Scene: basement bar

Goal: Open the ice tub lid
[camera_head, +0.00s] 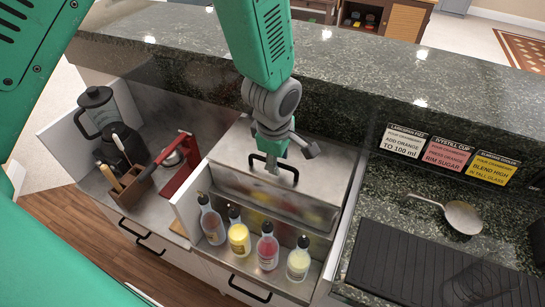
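The ice tub is a metal box set into the counter, its brushed lid (322,168) lying flat and closed on top. A black bar handle (294,176) stands near the lid's front edge. My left gripper (291,153) hangs over the lid just behind the handle and hides part of it. Its grey finger on the right is splayed outward, so it looks open, with nothing held. I cannot tell whether it touches the handle. My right gripper is not in view.
Several bottles, one with yellow liquid (239,238), stand in a rack before the tub. A red juicer (178,170) and blender (98,108) are left. A raised granite ledge (370,75) runs behind. A strainer spoon (462,217) and black mat (405,265) lie right.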

